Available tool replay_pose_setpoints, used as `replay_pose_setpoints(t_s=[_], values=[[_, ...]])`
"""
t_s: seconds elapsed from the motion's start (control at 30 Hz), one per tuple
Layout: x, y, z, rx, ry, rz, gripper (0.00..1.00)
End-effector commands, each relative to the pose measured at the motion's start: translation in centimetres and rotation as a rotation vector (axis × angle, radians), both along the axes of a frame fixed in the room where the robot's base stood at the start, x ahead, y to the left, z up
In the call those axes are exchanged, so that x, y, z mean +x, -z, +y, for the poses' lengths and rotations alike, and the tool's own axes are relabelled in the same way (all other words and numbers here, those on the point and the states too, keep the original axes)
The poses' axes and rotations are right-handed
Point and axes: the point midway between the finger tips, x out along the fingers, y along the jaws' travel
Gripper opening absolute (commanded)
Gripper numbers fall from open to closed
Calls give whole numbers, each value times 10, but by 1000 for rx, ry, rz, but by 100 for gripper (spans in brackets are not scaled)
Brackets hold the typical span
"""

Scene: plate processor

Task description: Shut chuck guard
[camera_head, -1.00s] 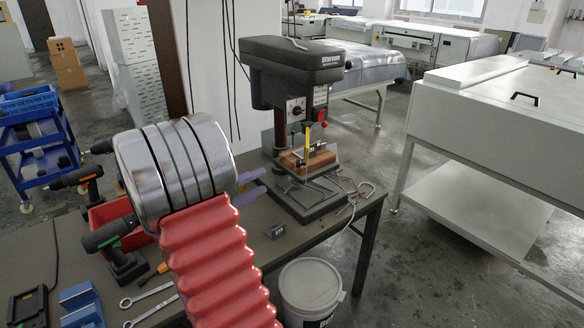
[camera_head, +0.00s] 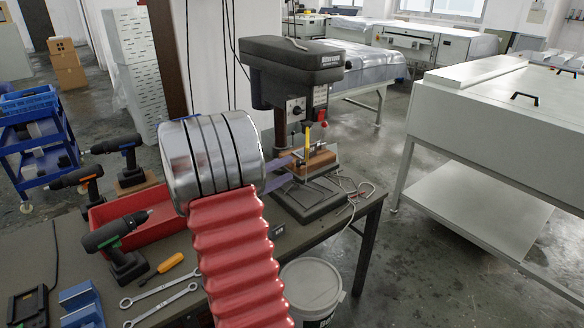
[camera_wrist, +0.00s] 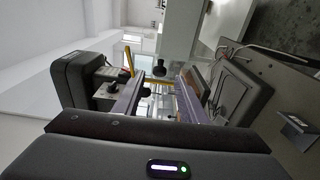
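The drill press (camera_head: 292,62) stands on the dark bench, with its black head over a wooden block in a vise (camera_head: 318,160). A narrow yellow upright piece (camera_head: 308,138), which seems to belong to the chuck guard, shows below the head; it also shows in the wrist view (camera_wrist: 129,60). My gripper (camera_head: 286,178) points at the press from the left, close to the vise. Its purple fingers are apart and empty in the wrist view (camera_wrist: 160,90), with the yellow piece beyond the left finger.
A red bin (camera_head: 130,222), several cordless drills (camera_head: 118,240) and wrenches (camera_head: 160,300) lie on the bench at left. Cables and bent rods (camera_head: 352,190) lie right of the press base. A white bucket (camera_head: 312,288) stands below the bench front.

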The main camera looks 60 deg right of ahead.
Motion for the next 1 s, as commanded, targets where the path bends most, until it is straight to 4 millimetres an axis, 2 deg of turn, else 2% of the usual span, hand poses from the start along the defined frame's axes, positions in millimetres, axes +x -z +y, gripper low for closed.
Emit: replay_pose_setpoints(t_s=[0.1,0.3,0.63,1.0], values=[[-8,1,-17,0,3,1,38],[-14,0,-33,0,1,1,38],[-15,0,-36,0,1,1,38],[-15,0,-36,0,1,1,12]])
